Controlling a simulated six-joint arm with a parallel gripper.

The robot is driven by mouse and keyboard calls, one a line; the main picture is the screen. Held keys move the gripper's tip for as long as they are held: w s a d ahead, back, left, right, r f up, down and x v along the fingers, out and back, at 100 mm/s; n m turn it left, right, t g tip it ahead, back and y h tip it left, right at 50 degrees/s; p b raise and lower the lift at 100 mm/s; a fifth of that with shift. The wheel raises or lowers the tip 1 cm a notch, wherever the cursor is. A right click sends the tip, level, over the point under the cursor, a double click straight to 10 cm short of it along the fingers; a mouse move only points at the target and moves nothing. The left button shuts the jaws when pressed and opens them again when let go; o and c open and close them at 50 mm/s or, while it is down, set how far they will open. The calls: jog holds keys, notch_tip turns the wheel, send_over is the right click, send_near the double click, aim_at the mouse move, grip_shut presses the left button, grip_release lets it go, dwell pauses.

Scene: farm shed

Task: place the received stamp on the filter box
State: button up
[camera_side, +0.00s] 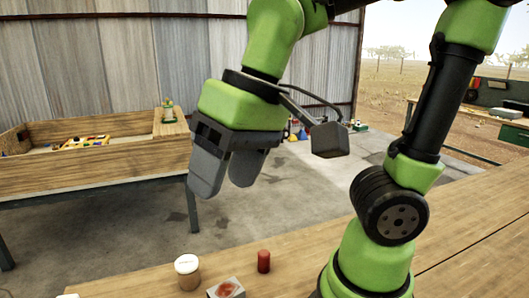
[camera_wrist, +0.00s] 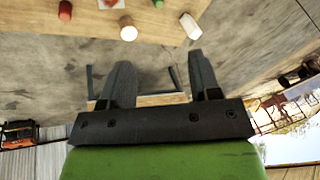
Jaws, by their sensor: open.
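My gripper (camera_side: 224,184) is open and empty, high above the floor beside the wooden table; its two fingers also show in the wrist view (camera_wrist: 160,64). A small pale box with a red picture on top (camera_side: 227,289) stands at the table's near edge; it may be the filter box. It is partly cut off in the wrist view (camera_wrist: 110,4). A short red cylinder (camera_side: 263,261) stands beside it, also in the wrist view (camera_wrist: 65,10). A white block (camera_wrist: 190,26) lies near the table edge. I cannot tell which thing is the received stamp.
A jar with a white lid (camera_side: 187,265) stands left of the pale box. A green item (camera_wrist: 158,3) is cut off at the wrist view's top edge. A wooden sandbox table (camera_side: 90,171) with toys stands behind. Open concrete floor lies between the tables.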

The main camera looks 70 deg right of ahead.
jog(key=s+d+r+m+t, duration=0.1)
jog(key=s+d+t, duration=0.2)
jog(key=d, duration=0.2)
jog(key=shift+r+m+t, duration=0.2)
jog(key=shift+m+t, duration=0.2)
jog(key=shift+s+d, duration=0.1)
dwell(1.0)
jog(key=shift+o, duration=0.4)
